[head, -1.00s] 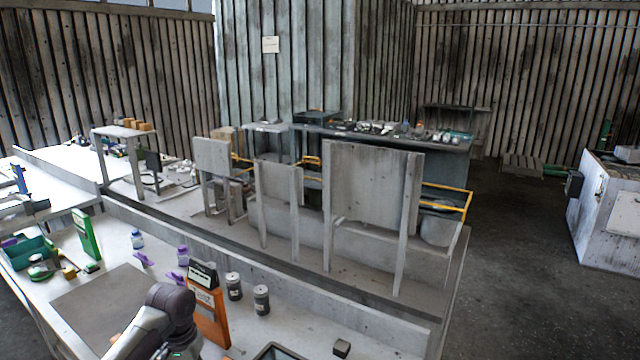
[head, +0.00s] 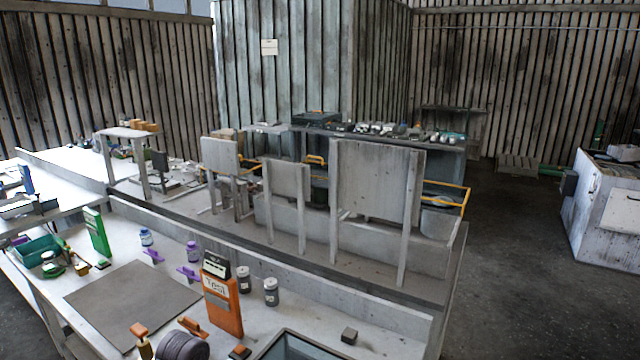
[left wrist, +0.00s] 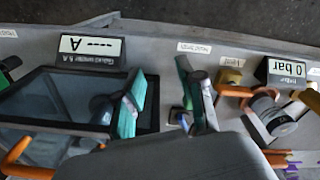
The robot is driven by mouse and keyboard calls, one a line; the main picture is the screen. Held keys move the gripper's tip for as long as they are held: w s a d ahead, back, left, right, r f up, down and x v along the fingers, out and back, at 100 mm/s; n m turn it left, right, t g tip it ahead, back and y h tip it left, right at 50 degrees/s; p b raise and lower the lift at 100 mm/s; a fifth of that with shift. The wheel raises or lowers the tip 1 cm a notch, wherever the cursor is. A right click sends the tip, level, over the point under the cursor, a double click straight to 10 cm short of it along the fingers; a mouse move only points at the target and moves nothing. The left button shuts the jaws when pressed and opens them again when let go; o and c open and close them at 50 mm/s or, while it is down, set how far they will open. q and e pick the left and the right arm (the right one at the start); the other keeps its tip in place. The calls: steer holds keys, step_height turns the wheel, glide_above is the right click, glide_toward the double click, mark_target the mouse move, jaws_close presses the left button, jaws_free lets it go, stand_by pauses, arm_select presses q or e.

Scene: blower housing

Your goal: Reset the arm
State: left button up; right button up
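No arm or gripper of mine shows in the head view now. In the left wrist view my left gripper (left wrist: 165,85) appears as two fingers with teal faces, rising from a dark grey body at the bottom. A gap shows between the fingers, with nothing held there. The fingers hang over the bench, beside a dark-framed tray (left wrist: 38,78) and a panel reading "A" (left wrist: 91,48). My right gripper is in neither view.
The bench holds a grey mat (head: 130,300), an orange tester (head: 222,305), two dark jars (head: 271,291), a ridged dark cylinder (head: 183,346), a dark-framed tray (head: 290,345) and a small dark block (head: 349,335). A pressure display (left wrist: 287,72) reads "0 bar". Upright panels (head: 375,185) stand behind.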

arm_select(q)
steer(key=s+d+f+m+t+h, duration=0.1)
steer(key=s+d+f, duration=0.15)
steer(key=s, duration=0.45)
steer(key=s+d+f, duration=0.1)
steer(key=s+d, duration=0.3)
steer(key=s, duration=0.3)
steer(key=s+a+r+t+y, duration=0.1)
steer(key=s+a+r, duration=0.1)
steer(key=s, duration=0.5)
steer(key=s+a+r+t, duration=0.1)
steer(key=s+a+r, duration=0.15)
steer(key=s, duration=0.45)
step_height(320, 180, down, 26)
steer(key=g+b, duration=0.1)
steer(key=b, duration=0.1)
steer(key=s+a+f+g+b, duration=0.1)
steer(key=s+a+f+b, duration=0.1)
steer(key=s+f, duration=1.5)
step_height(320, 180, down, 3)
steer(key=shift+s, duration=0.2)
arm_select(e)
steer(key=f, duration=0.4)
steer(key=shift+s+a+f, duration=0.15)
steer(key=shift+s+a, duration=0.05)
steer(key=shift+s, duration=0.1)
